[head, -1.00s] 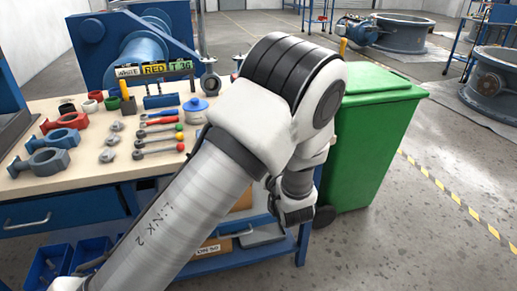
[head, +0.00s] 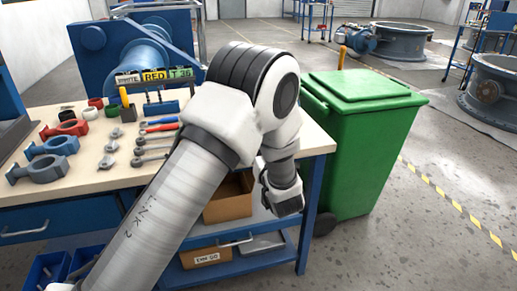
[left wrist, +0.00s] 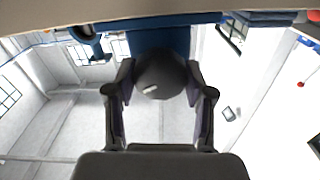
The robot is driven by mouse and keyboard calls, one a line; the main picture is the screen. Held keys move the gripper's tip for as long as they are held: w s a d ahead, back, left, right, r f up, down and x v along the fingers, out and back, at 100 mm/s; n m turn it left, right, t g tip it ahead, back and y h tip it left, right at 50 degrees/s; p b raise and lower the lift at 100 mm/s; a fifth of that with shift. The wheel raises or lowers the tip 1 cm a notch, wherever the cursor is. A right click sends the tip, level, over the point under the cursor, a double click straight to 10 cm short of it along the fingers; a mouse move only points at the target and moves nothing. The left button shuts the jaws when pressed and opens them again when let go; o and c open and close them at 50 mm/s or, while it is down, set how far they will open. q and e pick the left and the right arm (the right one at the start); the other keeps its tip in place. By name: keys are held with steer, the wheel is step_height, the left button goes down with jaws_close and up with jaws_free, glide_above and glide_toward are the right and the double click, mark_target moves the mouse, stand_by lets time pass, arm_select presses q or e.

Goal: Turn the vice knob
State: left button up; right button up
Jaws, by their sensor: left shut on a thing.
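A dark round knob (left wrist: 160,78) with a small light mark shows in the left wrist view. My left gripper (left wrist: 160,92) is shut on it, one finger on each side. A blue body (left wrist: 160,40) is behind the knob, close to the pale bench edge (left wrist: 60,12) at the top of the picture. In the head view my left arm comes in from the lower left, bends at the elbow and drops to the wrist by the bench's right end. The fingers, the knob and the vice cannot be made out there. My right gripper is not in view.
The workbench (head: 100,180) carries grey-blue valve parts (head: 38,169), several tools and a sign rack with a yellow RED plate (head: 154,76). A green bin (head: 362,140) stands close to its right end. A brown box (head: 230,199) is on the shelf below.

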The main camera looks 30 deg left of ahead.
arm_select(q)
steer(key=n+b, duration=0.2)
steer(key=n, duration=0.3)
steer(key=shift+f+n, duration=0.1)
steer(key=shift+n, duration=0.2)
steer(key=shift+n+b, duration=1.5)
steer(key=shift+n, duration=0.7)
steer(key=o, duration=1.2)
steer(key=shift+s, duration=0.1)
steer(key=shift+c, duration=0.2)
step_height(320, 180, up, 10)
steer(key=shift+f, duration=0.1)
steer(key=shift+r, duration=0.2)
